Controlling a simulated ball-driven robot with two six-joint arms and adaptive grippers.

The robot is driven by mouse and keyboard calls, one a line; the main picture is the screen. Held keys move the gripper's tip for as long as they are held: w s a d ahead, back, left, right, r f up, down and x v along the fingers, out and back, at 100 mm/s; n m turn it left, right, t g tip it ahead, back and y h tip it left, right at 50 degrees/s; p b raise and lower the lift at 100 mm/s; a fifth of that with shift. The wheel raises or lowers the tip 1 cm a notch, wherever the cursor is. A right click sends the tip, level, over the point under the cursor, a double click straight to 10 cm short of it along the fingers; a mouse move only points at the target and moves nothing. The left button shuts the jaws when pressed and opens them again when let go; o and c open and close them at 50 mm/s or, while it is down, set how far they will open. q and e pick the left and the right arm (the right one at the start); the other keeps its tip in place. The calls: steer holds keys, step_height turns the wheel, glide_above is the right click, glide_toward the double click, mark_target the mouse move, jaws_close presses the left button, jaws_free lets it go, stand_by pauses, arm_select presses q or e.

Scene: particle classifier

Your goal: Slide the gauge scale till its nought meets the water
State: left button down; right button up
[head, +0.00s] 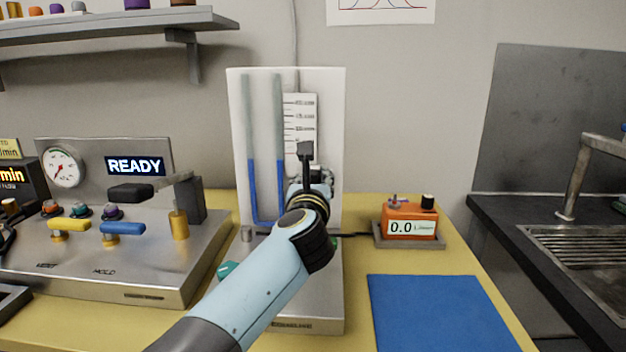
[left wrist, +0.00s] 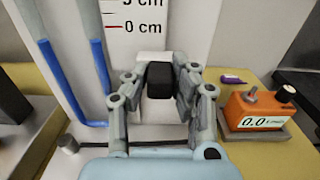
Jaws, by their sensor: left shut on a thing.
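The gauge is a white upright board (head: 335,130) with a U-shaped tube of blue water (head: 280,185). Both water columns stand at about the same height. A white scale (head: 300,110) with black ticks is beside the right tube; its lower part is hidden by my gripper in the head view. In the left wrist view, its red 0 cm tick shows a little above the top of the right-hand water column (left wrist: 101,70). My left gripper (head: 312,176) is shut on a black knob (left wrist: 160,82) below the scale's figures. My right gripper is not in view.
An orange meter (head: 410,222) reading 0.0 stands right of the gauge. A steel control panel (head: 130,255) with levers and a READY display stands left. A blue mat (head: 440,312) lies front right, clear. A sink (head: 585,245) is farther right.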

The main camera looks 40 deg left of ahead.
arm_select(q)
steer(key=shift+f+b, duration=0.55)
steer(key=shift+f, duration=0.3)
steer(key=shift+r, duration=0.1)
steer(key=c, duration=1.1)
jaws_free()
steer(key=shift+v, duration=3.75)
